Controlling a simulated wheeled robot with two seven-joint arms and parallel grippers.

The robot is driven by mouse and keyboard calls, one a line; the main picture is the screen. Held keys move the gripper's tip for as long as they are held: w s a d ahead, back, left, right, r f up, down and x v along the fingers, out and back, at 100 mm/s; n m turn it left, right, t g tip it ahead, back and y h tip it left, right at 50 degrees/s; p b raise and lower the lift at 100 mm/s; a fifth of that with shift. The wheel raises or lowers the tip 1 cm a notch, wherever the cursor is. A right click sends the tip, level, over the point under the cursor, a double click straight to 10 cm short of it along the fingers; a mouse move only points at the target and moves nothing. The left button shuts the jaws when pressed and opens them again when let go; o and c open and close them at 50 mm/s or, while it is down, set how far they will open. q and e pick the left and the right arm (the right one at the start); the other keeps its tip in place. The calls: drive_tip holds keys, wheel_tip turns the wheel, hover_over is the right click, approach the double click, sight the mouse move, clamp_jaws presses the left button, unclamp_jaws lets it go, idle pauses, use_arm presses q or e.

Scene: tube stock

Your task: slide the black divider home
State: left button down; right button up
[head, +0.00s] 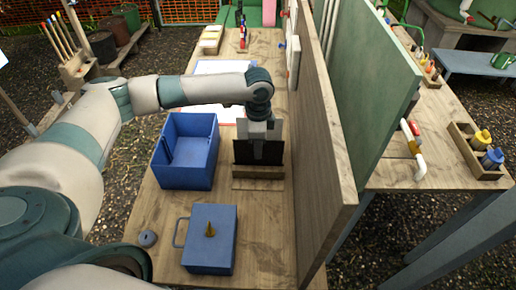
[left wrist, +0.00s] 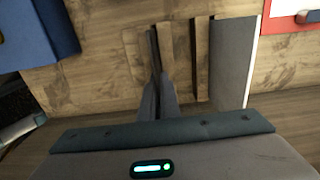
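The black divider (head: 243,152) stands on edge over the wooden slotted holder (head: 258,172) in the middle of the bench. My left gripper (head: 260,148) comes down onto it from above, with a finger across its near face. In the left wrist view the gripper (left wrist: 158,92) is closed around the divider (left wrist: 153,50), seen edge-on as a thin dark strip. The divider lies beside one wooden rail (left wrist: 166,55); a second rail (left wrist: 200,60) is to the right. I cannot tell how deep its lower edge sits. My right gripper is out of view.
A blue open bin (head: 187,183) stands just left of the holder. A tall wooden panel (head: 320,150) closes off the right side. A red-edged sheet (head: 225,68) lies beyond.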

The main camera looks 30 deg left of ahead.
use_arm(q)
drive_tip(key=c, duration=1.9)
unclamp_jaws()
drive_tip(key=shift+c, duration=0.2)
drive_tip(key=shift+r, duration=0.1)
wheel_tip(320, 180, up, 17)
drive_tip(key=b, duration=0.4)
drive_tip(key=shift+b, duration=0.35)
drive_tip(key=shift+s, duration=0.1)
